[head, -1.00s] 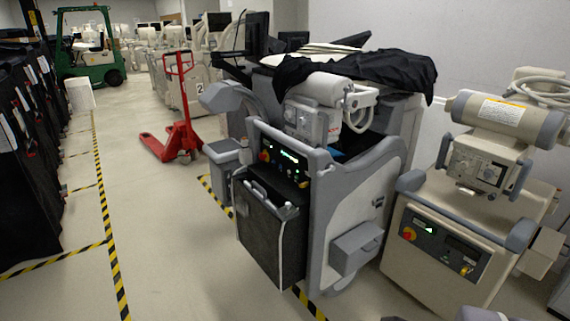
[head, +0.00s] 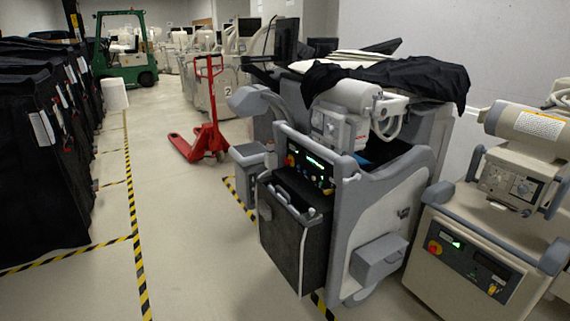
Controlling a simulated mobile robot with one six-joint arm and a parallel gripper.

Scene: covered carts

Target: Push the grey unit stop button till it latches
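The grey unit (head: 350,230) stands in the middle of the head view, a wheeled machine with a black cloth (head: 390,76) over its top. Its dark control panel (head: 309,170) faces left-front, with green lit marks. A small red stop button (head: 290,160) sits at the panel's left end; whether it is pressed in or out is too small to tell. A black bin-like box (head: 292,235) hangs on the front below the panel. My gripper is not in view.
A red pallet jack (head: 208,130) and green forklift (head: 125,60) stand farther back. Black-covered carts (head: 40,160) line the left. The floor aisle (head: 185,240) between is clear.

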